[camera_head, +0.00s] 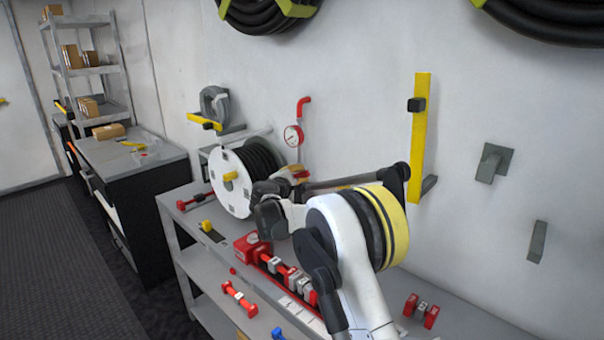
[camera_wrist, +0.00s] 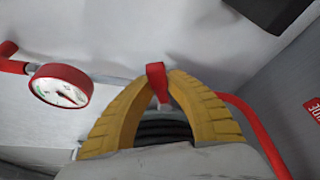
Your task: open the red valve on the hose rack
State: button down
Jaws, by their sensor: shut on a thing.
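In the wrist view, the red valve (camera_wrist: 157,78) shows as a short red handle between my gripper's yellow ribbed fingertips. My gripper (camera_wrist: 160,92) is shut on it, with one finger on each side. In the head view, my gripper (camera_head: 298,174) is by the wall, right of the hose reel and below the pressure gauge. My arm hides most of the valve there. How far the handle is turned cannot be told.
The red pressure gauge (camera_wrist: 60,85) is close on the left in the wrist view, and a red pipe (camera_wrist: 257,130) runs on the right. The white hose reel (camera_head: 228,190) stands beside my gripper. Red fittings (camera_head: 285,270) lie on the grey bench.

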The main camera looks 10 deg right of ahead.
aim_at(297, 173)
jog(key=n, duration=0.1)
jog(key=r+n+g+p, duration=0.1)
jog(key=p, duration=0.1)
jog(key=shift+w+a+r+n+g, duration=0.3)
jog(key=shift+w+n, duration=0.1)
jog(key=n+p, duration=0.1)
jog(key=w+n+g+p, duration=0.1)
jog(key=p, duration=0.1)
jog(key=shift+a+r+g+h, duration=0.3)
jog(key=shift+a+r+h, duration=0.05)
jog(key=shift+r+h, duration=0.05)
jog(key=n+p, duration=0.1)
jog(key=w+n+g, duration=0.1)
jog(key=n, duration=0.1)
jog(key=shift+a+r+h+p, duration=0.1)
jog(key=shift+a+h+p, duration=0.3)
jog(key=shift+w+a+n+g+p, duration=0.2)
jog(key=shift+n+g+p, duration=0.1)
jog(key=shift+n+g, duration=0.25)
jog(key=c, duration=1.3)
grip_release()
